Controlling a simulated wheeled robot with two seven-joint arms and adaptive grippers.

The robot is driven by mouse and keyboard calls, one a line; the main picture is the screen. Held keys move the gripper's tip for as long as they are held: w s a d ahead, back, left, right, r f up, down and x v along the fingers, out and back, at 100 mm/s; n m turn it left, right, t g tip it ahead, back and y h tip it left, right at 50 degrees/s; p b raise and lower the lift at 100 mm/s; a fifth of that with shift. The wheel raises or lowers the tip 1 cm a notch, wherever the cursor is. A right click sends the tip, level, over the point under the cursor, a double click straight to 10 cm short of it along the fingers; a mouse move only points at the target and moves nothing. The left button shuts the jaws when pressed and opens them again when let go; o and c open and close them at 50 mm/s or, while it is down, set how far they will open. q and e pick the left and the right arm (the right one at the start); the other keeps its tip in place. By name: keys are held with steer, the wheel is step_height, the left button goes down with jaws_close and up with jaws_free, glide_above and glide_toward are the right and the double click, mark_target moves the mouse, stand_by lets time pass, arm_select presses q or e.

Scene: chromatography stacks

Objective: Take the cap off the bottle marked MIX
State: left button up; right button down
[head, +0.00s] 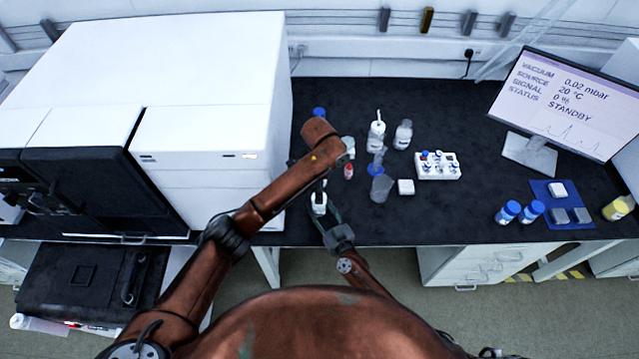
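A small white bottle (319,203) stands near the bench's front edge, between my two grippers. No mark on it can be read at this size, so I cannot tell whether it is the MIX bottle. My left gripper (323,184) points down over the bottle's top. It is mostly hidden by my own wrist, and whether it holds a cap cannot be seen. My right gripper (325,212) reaches in from the front, its fingers spread beside the bottle, with a gap at the right finger.
A white wash bottle (376,135), a clear bottle (403,135), a beaker (381,188), a white block (405,187), a red-labelled vial (348,171) and a vial rack (438,166) stand to the right. A large white instrument (215,150) bounds the left.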

arm_select(q)
steer(key=shift+f, duration=2.65)
arm_select(e)
steer(key=shift+f, duration=0.2)
arm_select(q)
steer(key=shift+c, duration=0.2)
steer(key=c, duration=1.1)
steer(key=n, duration=0.4)
steer(key=shift+d, duration=0.1)
steer(key=shift+c, duration=0.3)
steer(key=n, duration=0.5)
steer(key=shift+n, duration=0.4)
steer(key=shift+r, duration=0.1)
steer(key=shift+r, duration=0.15)
steer(key=shift+r, duration=0.95)
